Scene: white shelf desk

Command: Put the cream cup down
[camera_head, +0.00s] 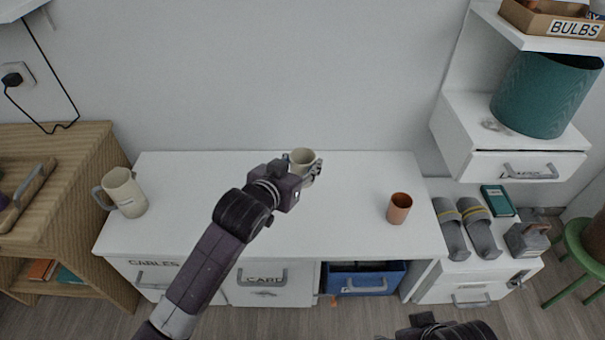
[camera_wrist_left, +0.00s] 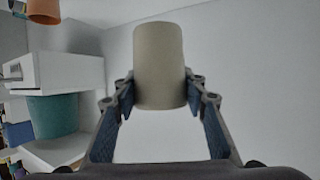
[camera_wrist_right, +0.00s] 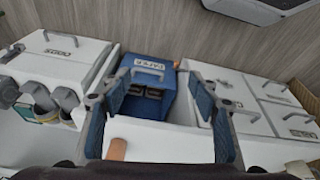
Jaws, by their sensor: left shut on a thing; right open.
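The cream cup (camera_head: 302,158) is over the back middle of the white desk (camera_head: 340,225). My left gripper (camera_head: 304,174) is shut on the cup's sides. In the left wrist view the cup (camera_wrist_left: 159,65) sits between the two fingers of my left gripper (camera_wrist_left: 158,90), and that picture appears upside down. I cannot tell whether the cup's base touches the desk. My right gripper (camera_wrist_right: 160,100) is open and empty, with its fingers wide apart in the right wrist view. In the head view only part of my right arm shows at the bottom edge.
A brown cup (camera_head: 399,208) stands on the desk's right side. A cream pitcher (camera_head: 126,194) stands at the left end. A blue box (camera_head: 362,282) sits in an open bay below. Grey slippers (camera_head: 465,228) lie on the lower cabinet at right. The desk between pitcher and brown cup is otherwise clear.

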